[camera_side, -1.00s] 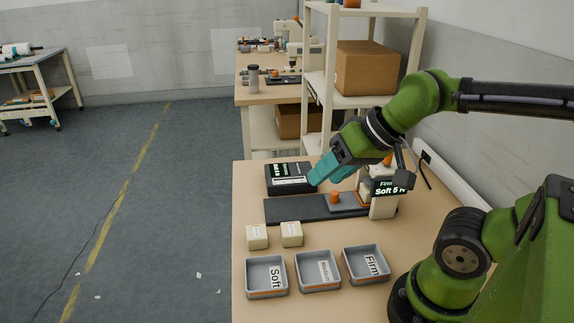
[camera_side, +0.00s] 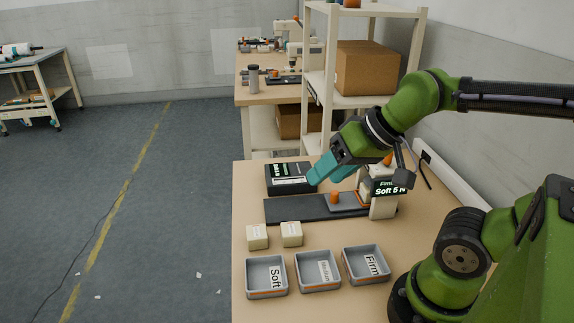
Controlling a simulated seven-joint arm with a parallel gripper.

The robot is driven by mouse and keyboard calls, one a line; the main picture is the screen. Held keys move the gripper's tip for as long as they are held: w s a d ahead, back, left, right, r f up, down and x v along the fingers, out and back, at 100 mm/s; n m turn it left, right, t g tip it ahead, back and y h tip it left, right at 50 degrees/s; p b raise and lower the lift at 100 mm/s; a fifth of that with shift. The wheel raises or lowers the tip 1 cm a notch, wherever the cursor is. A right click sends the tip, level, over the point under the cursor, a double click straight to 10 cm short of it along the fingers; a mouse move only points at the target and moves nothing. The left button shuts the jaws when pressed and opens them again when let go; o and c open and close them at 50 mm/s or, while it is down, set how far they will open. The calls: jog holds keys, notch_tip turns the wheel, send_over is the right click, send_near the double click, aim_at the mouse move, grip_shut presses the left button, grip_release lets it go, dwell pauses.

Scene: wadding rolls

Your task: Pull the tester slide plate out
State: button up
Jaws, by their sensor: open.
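The tester (camera_side: 383,205) stands at the right of the table, a pale upright housing with a dark display reading "Firm" and "Soft 5 N". A long dark base (camera_side: 290,209) runs left from it. The grey slide plate (camera_side: 345,207) lies on this base, its right part at the tester's housing. An orange knob (camera_side: 335,197) stands upright near the plate's left end. My gripper (camera_side: 322,181), with teal fingers, is open and hangs above and slightly left of the knob, apart from it. What lies under the tester's head is partly hidden.
A black box with a display (camera_side: 284,178) sits behind the base, close to my fingers. Two cream blocks (camera_side: 257,237) (camera_side: 292,234) lie in front. Three grey trays, labelled Soft (camera_side: 251,289), an unreadable middle one (camera_side: 303,285) and Firm (camera_side: 351,274), line the front.

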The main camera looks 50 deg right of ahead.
jog(key=w+d+f+m+g, duration=0.3)
jog(key=w+d, duration=0.4)
jog(key=d, duration=0.2)
jog(key=m+g+h, duration=0.2)
jog(key=m+g, duration=0.2)
send_over(335, 192)
notch_tip(335, 192, down, 3)
notch_tip(335, 192, down, 16)
jog(key=shift+d+r, duration=0.1)
grip_shut()
